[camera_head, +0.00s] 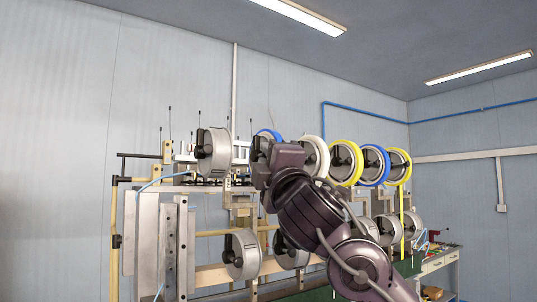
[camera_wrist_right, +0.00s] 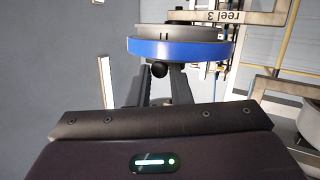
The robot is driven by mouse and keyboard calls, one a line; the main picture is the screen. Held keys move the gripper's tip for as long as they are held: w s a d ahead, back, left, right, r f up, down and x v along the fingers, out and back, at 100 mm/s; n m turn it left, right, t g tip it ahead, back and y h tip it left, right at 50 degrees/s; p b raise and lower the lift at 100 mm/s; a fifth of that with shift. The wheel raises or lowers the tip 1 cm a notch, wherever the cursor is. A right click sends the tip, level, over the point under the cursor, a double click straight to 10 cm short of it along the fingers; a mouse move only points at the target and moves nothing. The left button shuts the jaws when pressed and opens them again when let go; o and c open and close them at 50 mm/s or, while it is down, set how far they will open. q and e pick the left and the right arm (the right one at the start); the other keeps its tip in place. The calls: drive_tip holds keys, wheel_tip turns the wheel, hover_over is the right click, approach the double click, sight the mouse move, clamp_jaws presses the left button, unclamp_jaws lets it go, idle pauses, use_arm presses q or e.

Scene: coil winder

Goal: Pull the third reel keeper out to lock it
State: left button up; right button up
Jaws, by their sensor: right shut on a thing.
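The third reel (camera_wrist_right: 178,49), with a blue rim and grey flange, is straight ahead in the right wrist view, below an upside-down "reel 3" label (camera_wrist_right: 223,16). In the head view its blue rim (camera_head: 268,134) shows behind my right gripper (camera_head: 262,152). A small black round knob, the reel keeper (camera_wrist_right: 158,70), shows in front of the reel. My right gripper (camera_wrist_right: 162,88) is shut on the keeper, its dark fingers on either side. How far out the keeper sits is hard to tell. My left gripper is in neither view.
A grey reel (camera_head: 214,153) is left of my right gripper. White (camera_head: 318,157), yellow (camera_head: 345,163) and blue (camera_head: 375,166) reels stand close on its right, partly behind my arm. Lower grey reels (camera_head: 243,254) hang below. A workbench (camera_head: 440,262) is at the right.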

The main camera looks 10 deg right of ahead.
drive_tip(key=shift+s+d, duration=0.1)
idle(0.3)
drive_tip(key=shift+s+d, duration=0.35)
drive_tip(key=shift+s, duration=0.6)
drive_tip(key=o, duration=0.3)
drive_tip(key=shift+o, duration=1.2)
drive_tip(key=shift+s+d, duration=0.1)
drive_tip(key=shift+d, duration=0.05)
drive_tip(key=shift+b, duration=0.3)
